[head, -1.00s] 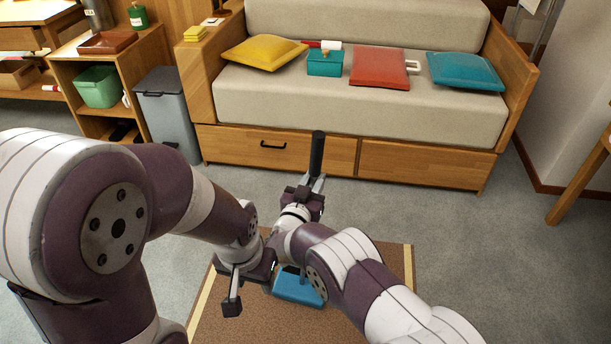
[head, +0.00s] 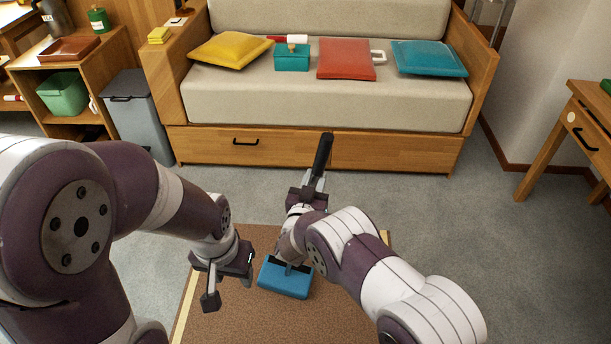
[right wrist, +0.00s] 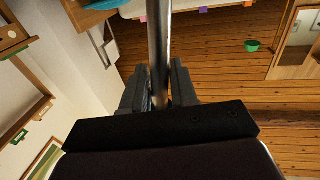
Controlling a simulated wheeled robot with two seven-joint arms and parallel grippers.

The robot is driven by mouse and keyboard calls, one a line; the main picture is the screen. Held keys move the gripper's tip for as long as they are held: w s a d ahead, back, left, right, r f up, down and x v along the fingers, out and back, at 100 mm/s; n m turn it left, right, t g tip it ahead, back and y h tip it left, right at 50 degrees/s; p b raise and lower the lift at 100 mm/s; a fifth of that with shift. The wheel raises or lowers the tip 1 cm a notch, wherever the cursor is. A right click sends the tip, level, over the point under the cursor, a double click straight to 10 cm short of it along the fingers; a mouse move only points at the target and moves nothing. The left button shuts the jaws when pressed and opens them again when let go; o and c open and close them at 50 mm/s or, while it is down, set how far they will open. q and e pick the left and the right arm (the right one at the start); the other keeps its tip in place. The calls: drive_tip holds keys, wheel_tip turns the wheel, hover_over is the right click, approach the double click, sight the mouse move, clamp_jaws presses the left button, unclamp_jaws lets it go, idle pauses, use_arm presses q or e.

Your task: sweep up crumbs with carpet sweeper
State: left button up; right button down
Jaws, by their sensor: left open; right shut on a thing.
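The carpet sweeper has a blue head (head: 285,281) on the brown mat and a handle with a black grip (head: 322,155), leaning right at its top in the head view. My right gripper (head: 312,186) is shut on the handle below the grip. In the right wrist view the metal pole (right wrist: 158,40) runs between the two fingers. My left gripper (head: 230,287) is open and empty, left of the blue head. My right arm hides part of the sweeper and mat (head: 255,325). I cannot make out crumbs on the mat.
A sofa (head: 330,105) with cushions and a teal box (head: 292,57) stands behind. A grey bin (head: 140,118) and a wooden shelf (head: 52,80) stand at left, a wooden desk (head: 580,130) at right. Grey carpet is clear between mat and sofa.

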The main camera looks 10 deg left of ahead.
drive_tip(key=w+d+p, duration=0.1)
drive_tip(key=d+p, duration=0.2)
drive_tip(key=d, duration=2.1)
drive_tip(key=shift+w+f+p, duration=0.2)
drive_tip(key=shift+w+p, duration=0.1)
drive_tip(key=shift+p, duration=0.05)
idle(0.8)
drive_tip(key=shift+r, duration=0.1)
wheel_tip(320, 180, up, 6)
drive_tip(key=p, duration=0.4)
drive_tip(key=shift+w+p, duration=0.15)
drive_tip(key=shift+p, duration=0.2)
